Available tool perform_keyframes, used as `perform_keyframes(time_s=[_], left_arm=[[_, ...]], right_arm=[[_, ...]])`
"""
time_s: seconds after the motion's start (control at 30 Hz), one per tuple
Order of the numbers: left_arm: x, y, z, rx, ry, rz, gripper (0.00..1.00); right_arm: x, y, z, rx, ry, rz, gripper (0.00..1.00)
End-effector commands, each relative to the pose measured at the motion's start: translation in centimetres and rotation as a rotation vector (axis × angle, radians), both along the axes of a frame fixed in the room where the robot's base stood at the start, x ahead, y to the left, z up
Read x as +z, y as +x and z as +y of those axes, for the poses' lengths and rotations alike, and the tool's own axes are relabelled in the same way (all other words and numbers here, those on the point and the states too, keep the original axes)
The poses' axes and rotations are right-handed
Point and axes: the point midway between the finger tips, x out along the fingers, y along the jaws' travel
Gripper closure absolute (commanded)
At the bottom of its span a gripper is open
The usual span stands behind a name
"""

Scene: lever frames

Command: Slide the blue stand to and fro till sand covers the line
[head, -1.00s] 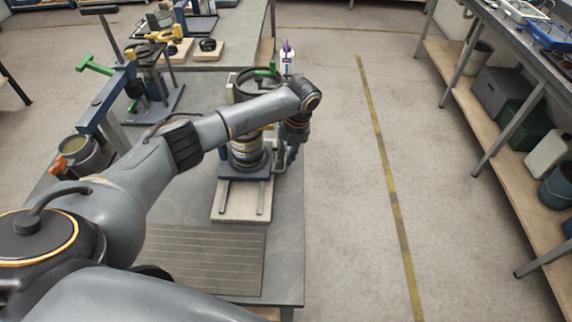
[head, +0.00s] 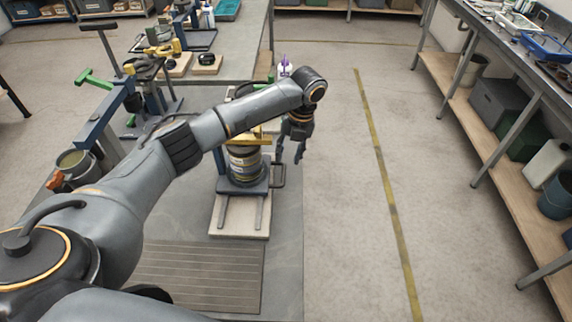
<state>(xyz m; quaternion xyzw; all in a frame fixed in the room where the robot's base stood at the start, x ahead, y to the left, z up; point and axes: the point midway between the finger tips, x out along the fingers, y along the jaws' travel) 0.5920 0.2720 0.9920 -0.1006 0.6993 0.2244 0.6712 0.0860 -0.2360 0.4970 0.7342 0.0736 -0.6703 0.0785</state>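The blue stand (head: 257,190) sits on two rails over a pale board (head: 240,221) on the near table. A banded cylinder (head: 246,166) stands upright on it, its upper part partly hidden by my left arm. A dark loop handle (head: 279,175) juts from the stand's right side. My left gripper (head: 291,158) hangs fingers down just above and to the right of the handle, near the table's right edge. Its fingers are apart, and it looks empty and clear of the handle. The sand and the line are too small or hidden to tell. My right gripper is not in view.
A grooved mat (head: 200,280) lies on the table nearer me. A blue post frame (head: 105,110) with green handles and a metal pot (head: 75,163) stand at the left. Open floor with a yellow stripe (head: 385,170) lies to the right, before a long workbench (head: 520,60).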

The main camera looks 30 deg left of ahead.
Motion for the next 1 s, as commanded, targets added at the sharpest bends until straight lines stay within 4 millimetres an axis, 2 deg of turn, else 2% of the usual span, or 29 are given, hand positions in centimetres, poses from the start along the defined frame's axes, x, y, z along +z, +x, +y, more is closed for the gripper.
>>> perform_keyframes(time_s=[0.1,0.3,0.47,1.0], left_arm=[[2.5,0.3,-0.4,0.001,-0.002,-0.003,0.65],[4.9,0.5,-0.8,0.001,0.000,-0.001,0.65],[5.5,0.5,-0.8,0.001,0.000,0.000,0.65],[5.5,0.5,-0.9,0.001,0.000,0.001,0.65]], right_arm=[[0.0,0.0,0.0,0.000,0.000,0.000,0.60],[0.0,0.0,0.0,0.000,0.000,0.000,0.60],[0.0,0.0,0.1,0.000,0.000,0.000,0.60],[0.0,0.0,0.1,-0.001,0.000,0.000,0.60]])
